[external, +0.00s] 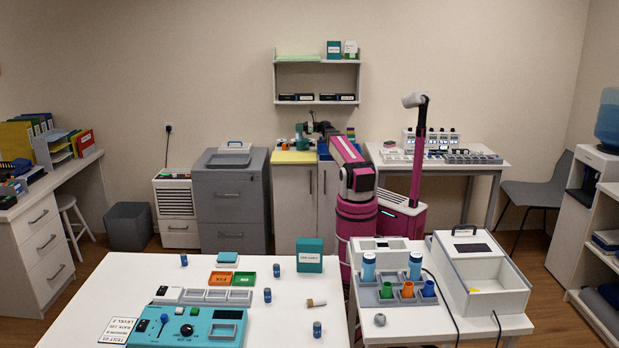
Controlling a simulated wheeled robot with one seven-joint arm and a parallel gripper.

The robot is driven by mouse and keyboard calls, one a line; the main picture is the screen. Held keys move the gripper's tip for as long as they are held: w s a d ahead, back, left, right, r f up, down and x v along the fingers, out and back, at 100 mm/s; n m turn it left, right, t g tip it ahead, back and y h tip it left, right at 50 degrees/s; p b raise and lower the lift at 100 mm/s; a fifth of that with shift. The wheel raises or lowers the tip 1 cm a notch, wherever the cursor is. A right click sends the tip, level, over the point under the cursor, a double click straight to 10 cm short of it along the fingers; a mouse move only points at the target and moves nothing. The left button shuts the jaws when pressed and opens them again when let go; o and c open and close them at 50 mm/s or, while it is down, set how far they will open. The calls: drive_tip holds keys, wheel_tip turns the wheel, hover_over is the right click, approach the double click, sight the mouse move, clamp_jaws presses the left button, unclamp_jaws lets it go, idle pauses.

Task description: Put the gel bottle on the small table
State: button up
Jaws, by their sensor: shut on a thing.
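My gripper (318,128) is small and dark at the far end of my magenta arm, over the cabinet with the yellow top at the back. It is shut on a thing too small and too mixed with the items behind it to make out. I cannot pick out the gel bottle for sure. Two blue-and-white bottles, one on the left (368,266) and one on the right (415,265), stand upright in a grey rack at the front right. The rack is on a smaller white table (480,325), possibly the small table.
A large white table (110,285) at the front holds a teal device (188,328), trays, a teal box (310,255) and several small blue vials. An open white box (485,275) fills much of the smaller table. A grey cabinet (232,205) stands left of the yellow-topped one.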

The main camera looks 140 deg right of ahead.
drive_tip(key=shift+s+a+r, duration=0.1)
drive_tip(key=shift+s+a, duration=0.05)
drive_tip(key=shift+s, duration=0.35)
drive_tip(key=shift+s+f, duration=2.65)
drive_tip(key=shift+s, duration=0.25)
drive_tip(key=shift+s+f, duration=2.65)
drive_tip(key=shift+s, duration=0.25)
drive_tip(key=shift+f, duration=0.1)
drive_tip(key=o, duration=1.1)
drive_tip(key=shift+c, duration=0.2)
drive_tip(key=shift+a+f, duration=0.1)
